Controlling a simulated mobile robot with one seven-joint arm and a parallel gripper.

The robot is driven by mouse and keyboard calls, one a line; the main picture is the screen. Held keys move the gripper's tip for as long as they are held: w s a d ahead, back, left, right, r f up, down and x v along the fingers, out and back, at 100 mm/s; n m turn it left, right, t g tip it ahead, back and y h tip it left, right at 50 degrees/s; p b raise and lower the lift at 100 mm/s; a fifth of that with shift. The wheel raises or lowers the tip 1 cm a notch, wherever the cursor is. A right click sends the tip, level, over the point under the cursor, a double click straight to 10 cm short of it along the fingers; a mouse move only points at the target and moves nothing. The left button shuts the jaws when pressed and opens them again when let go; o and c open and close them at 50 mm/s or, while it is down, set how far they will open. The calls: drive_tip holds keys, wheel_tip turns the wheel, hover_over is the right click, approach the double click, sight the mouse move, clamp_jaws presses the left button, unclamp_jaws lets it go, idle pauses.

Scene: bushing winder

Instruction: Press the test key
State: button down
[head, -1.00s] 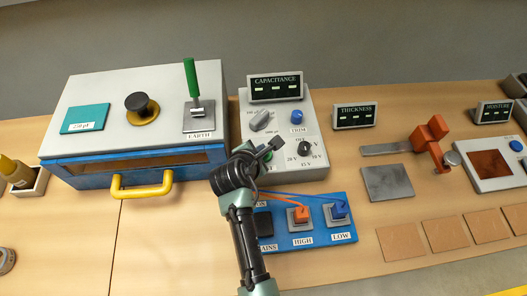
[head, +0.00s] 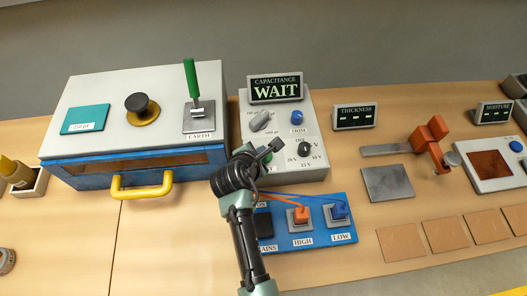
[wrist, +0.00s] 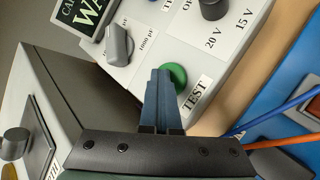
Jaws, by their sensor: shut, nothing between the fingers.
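The green test key (wrist: 176,75) sits on the face of the grey capacitance meter (head: 316,172), beside a label reading TEST in the wrist view. My gripper (wrist: 165,75) is shut and empty, with its fingertips at the key, overlapping its left part in the wrist view. I cannot tell how far the key is pushed in. In the head view my gripper (head: 262,172) covers most of the key. The meter's display (head: 275,89) reads WAIT.
Left of the meter stands a grey and blue box (head: 85,150) with a yellow handle and a green-handled EARTH lever (head: 192,85). Below the meter is a blue panel (head: 318,241) with orange and blue leads. A thickness gauge (head: 354,116) stands to the right.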

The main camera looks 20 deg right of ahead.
drive_tip(key=shift+r+p, duration=0.7)
drive_tip(key=shift+r, duration=0.1)
wheel_tip(320, 180, up, 5)
drive_tip(key=p, duration=0.5)
idle(0.5)
